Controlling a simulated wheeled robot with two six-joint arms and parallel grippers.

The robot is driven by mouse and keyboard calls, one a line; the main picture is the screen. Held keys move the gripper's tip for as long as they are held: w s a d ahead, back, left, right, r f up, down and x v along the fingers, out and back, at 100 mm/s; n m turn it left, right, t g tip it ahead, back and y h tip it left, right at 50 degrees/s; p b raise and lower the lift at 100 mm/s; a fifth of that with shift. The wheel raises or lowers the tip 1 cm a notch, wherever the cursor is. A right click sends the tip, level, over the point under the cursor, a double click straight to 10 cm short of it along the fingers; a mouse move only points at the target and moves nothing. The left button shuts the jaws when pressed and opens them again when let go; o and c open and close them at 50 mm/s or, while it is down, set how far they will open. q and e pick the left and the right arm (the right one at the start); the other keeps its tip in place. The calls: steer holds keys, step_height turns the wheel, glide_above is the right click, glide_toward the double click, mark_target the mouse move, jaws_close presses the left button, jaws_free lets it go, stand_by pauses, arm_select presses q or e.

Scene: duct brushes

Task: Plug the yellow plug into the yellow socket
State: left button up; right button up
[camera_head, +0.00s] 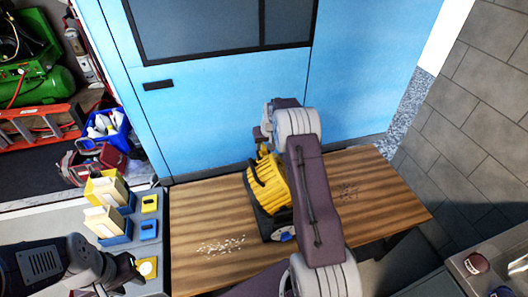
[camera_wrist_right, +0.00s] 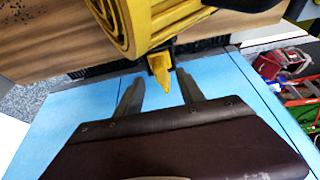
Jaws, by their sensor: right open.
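A yellow machine (camera_head: 268,185) with a black base stands on the wooden table; its ribbed yellow body also shows in the right wrist view (camera_wrist_right: 125,25). A pointed yellow piece (camera_wrist_right: 160,78), perhaps the yellow plug, sticks out from the machine between the fingers of my right gripper (camera_wrist_right: 160,88). These fingers are open, with gaps on both sides of it. A yellow square (camera_head: 149,203), perhaps the yellow socket, sits on the grey surface at the left, above a blue square (camera_head: 148,229). My left gripper (camera_head: 132,268) is beside another yellow square (camera_head: 148,266); its jaw opening is unclear.
Yellow and blue bins (camera_head: 108,205) with pale contents stand on the grey surface at the left. The wooden table (camera_head: 205,205) has scattered pale bits and free room left of the machine. A blue cabinet or van side (camera_head: 210,90) rises behind it.

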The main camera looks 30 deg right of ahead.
mark_target(264, 147)
steer(key=x, duration=0.4)
steer(key=shift+a, duration=0.1)
steer(key=shift+r, duration=0.1)
jaws_close()
steer(key=shift+r, duration=0.15)
